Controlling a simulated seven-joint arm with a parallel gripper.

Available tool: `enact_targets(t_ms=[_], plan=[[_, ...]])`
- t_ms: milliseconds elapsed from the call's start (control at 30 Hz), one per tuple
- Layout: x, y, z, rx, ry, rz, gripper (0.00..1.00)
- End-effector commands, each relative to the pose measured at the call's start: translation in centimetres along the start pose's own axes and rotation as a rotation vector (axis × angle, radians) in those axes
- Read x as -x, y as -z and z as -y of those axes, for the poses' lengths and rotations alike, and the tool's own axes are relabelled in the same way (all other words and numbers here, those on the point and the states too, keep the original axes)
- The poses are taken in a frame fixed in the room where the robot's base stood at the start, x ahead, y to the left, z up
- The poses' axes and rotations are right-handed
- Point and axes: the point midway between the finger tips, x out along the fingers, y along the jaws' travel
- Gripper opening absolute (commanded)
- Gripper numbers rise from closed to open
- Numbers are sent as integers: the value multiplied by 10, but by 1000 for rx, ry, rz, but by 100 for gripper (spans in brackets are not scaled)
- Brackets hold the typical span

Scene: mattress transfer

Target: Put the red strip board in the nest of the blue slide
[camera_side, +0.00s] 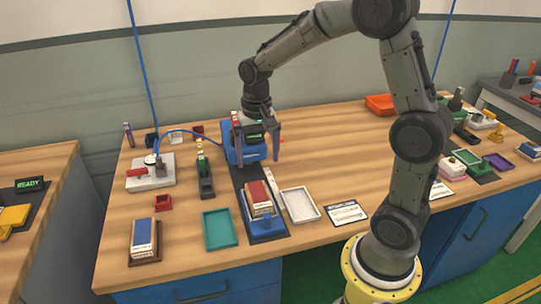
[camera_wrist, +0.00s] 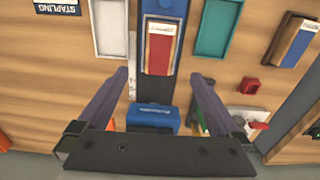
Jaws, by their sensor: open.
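The red strip board (camera_side: 258,196), with a red top and pale edges, lies on the blue slide (camera_side: 268,229) at the front end of a dark track. In the wrist view the red strip board (camera_wrist: 161,50) lies lengthwise on the blue slide (camera_wrist: 164,8), its sides close to the slide's edges. I cannot tell whether it is fully seated in the nest. My gripper (camera_side: 258,159) is open and empty, pointing down over the track near the blue machine, behind the board. In the wrist view the fingers of my gripper (camera_wrist: 159,76) are spread wide, apart from the board.
The blue machine (camera_side: 236,155) stands at the back of the track. A teal tray (camera_side: 220,229) lies left of the slide, a white tray (camera_side: 300,205) right. A blue strip board (camera_side: 143,234) sits in a brown holder at front left. Bare wood lies at right centre.

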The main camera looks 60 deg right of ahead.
Motion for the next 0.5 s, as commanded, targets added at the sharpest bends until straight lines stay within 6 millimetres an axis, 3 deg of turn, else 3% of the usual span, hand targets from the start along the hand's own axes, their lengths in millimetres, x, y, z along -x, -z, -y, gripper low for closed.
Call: enact_targets(t_ms=[167, 300, 500], plan=[[41, -33, -6, 132, 48, -79, 100], [77, -79, -22, 310, 100, -181, 100], [100, -142, -53, 557, 157, -331, 100]])
